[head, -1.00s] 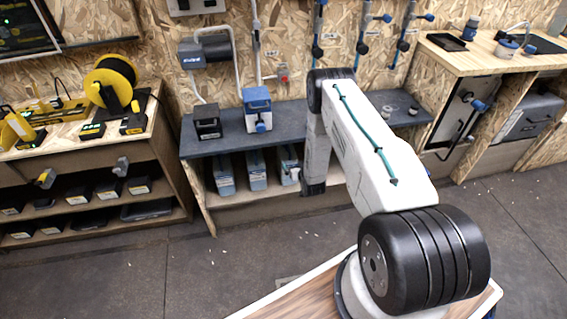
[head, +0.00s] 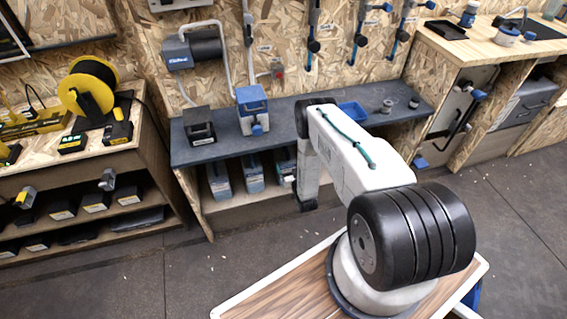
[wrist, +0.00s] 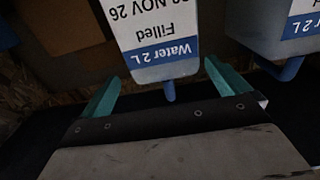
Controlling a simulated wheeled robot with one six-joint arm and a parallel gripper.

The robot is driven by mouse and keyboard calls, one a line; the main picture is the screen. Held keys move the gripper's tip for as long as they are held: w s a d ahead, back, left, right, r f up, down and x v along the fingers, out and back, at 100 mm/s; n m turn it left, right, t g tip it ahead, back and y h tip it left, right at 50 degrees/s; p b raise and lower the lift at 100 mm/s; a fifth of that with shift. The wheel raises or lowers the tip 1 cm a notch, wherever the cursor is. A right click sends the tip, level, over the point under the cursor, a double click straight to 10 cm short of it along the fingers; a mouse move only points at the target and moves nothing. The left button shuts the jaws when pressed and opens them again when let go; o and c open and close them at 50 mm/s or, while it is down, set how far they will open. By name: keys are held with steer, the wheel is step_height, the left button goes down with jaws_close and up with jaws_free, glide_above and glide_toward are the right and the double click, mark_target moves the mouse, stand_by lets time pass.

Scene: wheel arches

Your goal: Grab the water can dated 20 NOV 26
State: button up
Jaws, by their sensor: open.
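In the wrist view, a white water can (wrist: 157,42) with a blue band shows upside down. Its label reads "Water 2 L", "Filled" and a date ending "0 NOV 26"; the first digit is cut off at the picture's top edge. My gripper (wrist: 161,78) is open, one teal finger on each side of the can's near end, with gaps visible. A second similar can (wrist: 275,28) is at the right, its date out of view. In the head view, cans (head: 219,182) (head: 252,172) stand on the lower shelf; my arm hides part of this row and my gripper.
The lower shelf lies under a dark bench top (head: 300,115) carrying a black box (head: 199,125), a blue-and-white container (head: 252,110) and a blue tray (head: 354,112). A tool bench (head: 60,170) stands left, a wooden counter (head: 480,50) right. The floor in front is open.

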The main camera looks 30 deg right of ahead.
mark_target(285, 155)
steer(key=x, duration=0.6)
steer(key=shift+w+a+f, duration=0.3)
steer(key=shift+c, duration=0.3)
steer(key=shift+r, duration=0.1)
steer(key=c, duration=2)
